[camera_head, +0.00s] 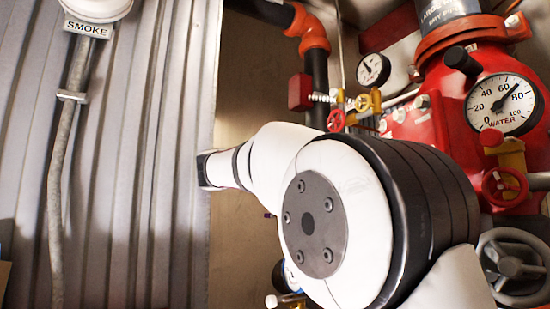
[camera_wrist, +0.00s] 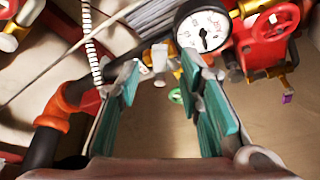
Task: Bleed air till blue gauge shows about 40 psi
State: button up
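A gauge with a blue rim (camera_head: 292,276) shows at the bottom of the head view. My arm hides most of it, and its reading cannot be made out. In the wrist view my gripper (camera_wrist: 163,78) is open, with teal pads on both fingers and nothing held between them. A small white-faced gauge (camera_wrist: 203,31) is just beyond the right finger; I cannot tell which gauge it is. My gripper cannot be made out in the head view.
A large WATER gauge (camera_head: 504,104) and a small gauge (camera_head: 374,69) sit by the red riser. A red handwheel (camera_head: 505,186) and a grey handwheel (camera_head: 513,266) are at right. Another red handwheel (camera_wrist: 272,32) is near my right finger. An orange-jointed pipe (camera_wrist: 62,108) lies left.

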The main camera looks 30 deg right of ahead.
jog(key=shift+x, duration=1.35)
grip_shut()
jog(key=shift+s+r+n+p, duration=0.15)
jog(key=shift+n+p, duration=0.15)
jog(key=shift+p, duration=0.15)
jog(key=shift+s+r+n+y+p, duration=0.1)
jog(key=shift+r+n+y+p, duration=0.3)
jog(key=shift+n+p, duration=0.45)
jog(key=shift+s+r+n+y+p, duration=0.1)
jog(key=shift+r+n+y+p, duration=0.3)
jog(key=shift+n, duration=0.75)
jog(key=shift+s+r+n+y+p, duration=0.1)
jog(key=shift+r+n+y+p, duration=0.15)
jog(key=shift+n+y+p, duration=0.45)
jog(key=shift+n, duration=0.4)
